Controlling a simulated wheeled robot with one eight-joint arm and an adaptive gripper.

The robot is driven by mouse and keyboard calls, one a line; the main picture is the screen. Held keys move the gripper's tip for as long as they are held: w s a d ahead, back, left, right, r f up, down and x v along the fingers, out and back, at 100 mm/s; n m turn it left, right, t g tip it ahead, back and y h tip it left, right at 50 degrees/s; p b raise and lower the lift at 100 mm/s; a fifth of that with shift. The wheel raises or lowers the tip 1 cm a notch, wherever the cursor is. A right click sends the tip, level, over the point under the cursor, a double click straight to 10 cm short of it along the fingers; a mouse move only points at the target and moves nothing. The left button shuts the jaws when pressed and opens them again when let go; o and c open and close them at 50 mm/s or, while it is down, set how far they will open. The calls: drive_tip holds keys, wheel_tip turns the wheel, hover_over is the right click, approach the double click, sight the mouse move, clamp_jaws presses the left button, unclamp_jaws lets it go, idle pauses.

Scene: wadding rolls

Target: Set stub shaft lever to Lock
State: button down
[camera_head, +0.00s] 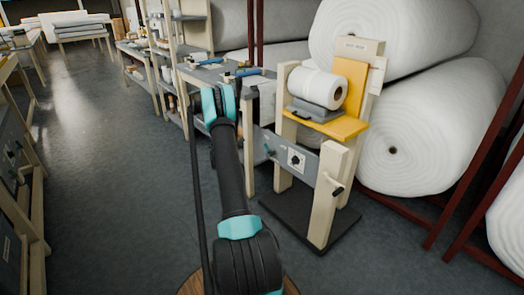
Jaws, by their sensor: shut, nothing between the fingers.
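The wooden stand (327,195) with a grey front panel (310,172) is right of the middle. The panel carries a dark knob on a white plate (296,158) and a small teal lever-like part (269,151) to its left. A black handle (337,191) sticks out of the stand's front right post. I cannot tell which of these is the stub shaft lever, and no Lock mark is readable. My arm rises from the bottom to a teal joint left of the stand. My gripper is not visible; the arm may hide it.
A white roll (313,85) lies on a grey cradle above a yellow shelf (345,126) on the stand. Large wadding rolls (420,125) on dark red racks stand behind and right. Workbenches (205,75) with tools stand behind my arm. The floor (110,190) at left is clear.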

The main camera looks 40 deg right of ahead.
drive_tip(key=d+f+n+h, duration=0.1)
drive_tip(key=d+f+n, duration=0.1)
drive_tip(key=d+f, duration=0.5)
wheel_tip(320, 180, down, 3)
drive_tip(key=shift+w+d+r+n+h, duration=0.15)
drive_tip(key=shift+w+n+h, duration=0.2)
drive_tip(key=shift+n+h, duration=0.05)
drive_tip(key=shift+d, duration=0.1)
